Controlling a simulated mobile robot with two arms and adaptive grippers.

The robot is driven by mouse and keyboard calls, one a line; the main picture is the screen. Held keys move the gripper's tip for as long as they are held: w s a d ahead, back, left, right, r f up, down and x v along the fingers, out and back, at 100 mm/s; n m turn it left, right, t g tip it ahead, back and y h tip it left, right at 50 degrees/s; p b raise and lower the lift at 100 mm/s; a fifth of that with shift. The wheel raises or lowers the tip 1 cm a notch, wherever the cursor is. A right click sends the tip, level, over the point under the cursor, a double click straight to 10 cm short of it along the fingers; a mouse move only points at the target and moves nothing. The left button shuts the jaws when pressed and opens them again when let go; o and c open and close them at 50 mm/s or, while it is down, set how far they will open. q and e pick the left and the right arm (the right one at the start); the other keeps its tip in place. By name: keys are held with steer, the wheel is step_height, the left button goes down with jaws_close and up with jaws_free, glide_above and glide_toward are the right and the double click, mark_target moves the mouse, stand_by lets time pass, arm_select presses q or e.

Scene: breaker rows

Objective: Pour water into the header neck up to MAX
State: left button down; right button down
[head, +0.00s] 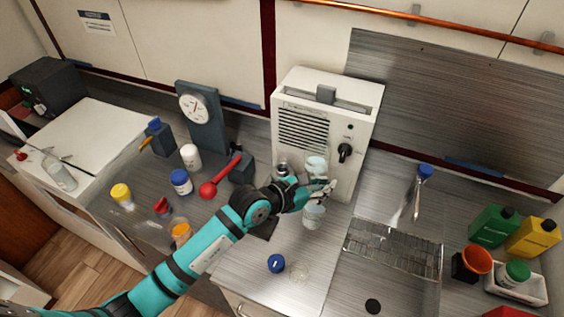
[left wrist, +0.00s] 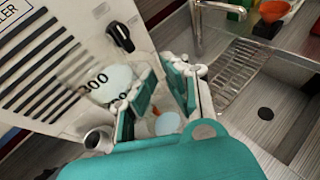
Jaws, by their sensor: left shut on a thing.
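My left gripper (head: 320,190) is shut on a clear vessel (head: 314,214), in front of the white cabinet. Pale bluish parts show above and below the fingers. In the left wrist view the fingers (left wrist: 160,92) stand over the vessel, and dark digits and a pale blue patch (left wrist: 116,76) show beside them. I cannot tell how far the vessel is tilted. A short grey metal cylinder (head: 283,168) stands left of the gripper, close to the cabinet; it may be the header neck. It also shows in the left wrist view (left wrist: 98,139). No MAX mark is readable. My right gripper is out of view.
The white vented cabinet (head: 365,92) with a black knob stands behind the gripper. A blue cap (head: 276,263) lies on the counter. A sink with a wire rack (head: 395,250) and tap (head: 416,200) is to the right. Bottles and a red-handled thing (head: 208,190) stand left.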

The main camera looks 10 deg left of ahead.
mark_target(309, 169)
arm_select(q)
steer(key=a+n+h, duration=0.1)
steer(key=w+a+r+n+h+b, duration=0.1)
steer(key=a+n+h, duration=0.1)
steer(key=shift+w+a+r+n, duration=0.2)
steer(key=shift+w+a+n, duration=0.2)
steer(key=b, duration=0.2)
steer(key=f+b, duration=0.1)
steer(key=b, duration=0.1)
steer(key=shift+w+a+n+h, duration=0.15)
steer(key=shift+a+n+h, duration=0.15)
steer(key=shift+a+n, duration=0.1)
steer(key=shift+w+a+b, duration=0.1)
steer(key=shift+a+b, duration=0.05)
steer(key=shift+b, duration=0.2)
steer(key=shift+w+r, duration=0.1)
steer(key=shift+r, duration=0.15)
steer(key=shift+a+f, duration=0.1)
steer(key=shift+a, duration=0.05)
steer(key=shift+r+n+h, duration=0.2)
steer(key=shift+n+h, duration=0.1)
steer(key=shift+a, duration=0.1)
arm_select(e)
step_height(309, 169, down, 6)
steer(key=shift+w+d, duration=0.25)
